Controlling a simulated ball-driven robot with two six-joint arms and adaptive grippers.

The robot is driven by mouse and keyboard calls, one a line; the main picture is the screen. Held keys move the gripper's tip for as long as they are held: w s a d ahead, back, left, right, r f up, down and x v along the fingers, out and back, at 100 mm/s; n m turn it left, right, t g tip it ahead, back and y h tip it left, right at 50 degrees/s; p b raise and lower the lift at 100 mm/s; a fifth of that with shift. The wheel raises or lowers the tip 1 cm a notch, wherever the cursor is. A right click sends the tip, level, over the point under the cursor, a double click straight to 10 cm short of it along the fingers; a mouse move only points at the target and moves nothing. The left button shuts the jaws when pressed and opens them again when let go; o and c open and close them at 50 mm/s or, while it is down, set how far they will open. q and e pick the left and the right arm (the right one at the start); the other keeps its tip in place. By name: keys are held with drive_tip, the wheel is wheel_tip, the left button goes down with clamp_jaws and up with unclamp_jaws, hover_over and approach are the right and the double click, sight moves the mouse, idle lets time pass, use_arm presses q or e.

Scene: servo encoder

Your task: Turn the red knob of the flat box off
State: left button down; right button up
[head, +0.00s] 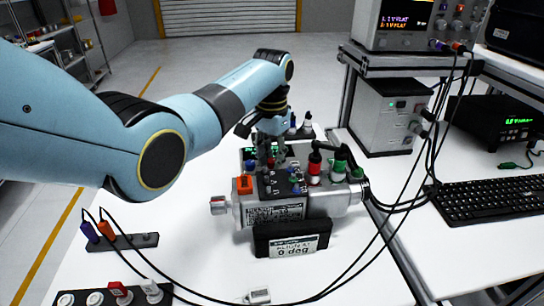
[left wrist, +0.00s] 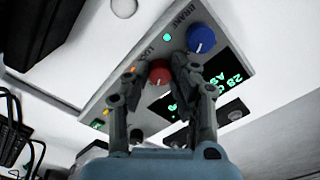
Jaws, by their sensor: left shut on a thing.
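The flat box (left wrist: 118,58) is a pale panel with labels, small lights and green displays in the left wrist view. Its red knob (left wrist: 159,73) sits between the fingertips of my left gripper (left wrist: 155,68), which is shut on it. A larger blue knob (left wrist: 201,38) stands on the same panel, apart from the fingers. An orange light shows beside the red knob and a green light near the blue one. In the head view my left gripper (head: 268,150) reaches down behind the servo motor, which hides most of the box and the red knob. My right gripper is not in view.
The silver servo motor (head: 335,200) with red and green connectors stands just in front of the gripper. A black 0 deg sign (head: 291,240) is before it. Black cables cross the white table. A keyboard (head: 490,200) and instruments are at right.

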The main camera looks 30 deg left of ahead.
use_arm(q)
drive_tip(key=n+p, duration=0.2)
drive_tip(key=shift+r+n, duration=0.15)
drive_tip(key=shift+n, duration=0.15)
drive_tip(key=n+p, duration=0.2)
drive_tip(key=shift+n, duration=0.3)
drive_tip(key=n+p, duration=0.2)
drive_tip(key=n, duration=0.2)
drive_tip(key=shift+n, duration=1.2)
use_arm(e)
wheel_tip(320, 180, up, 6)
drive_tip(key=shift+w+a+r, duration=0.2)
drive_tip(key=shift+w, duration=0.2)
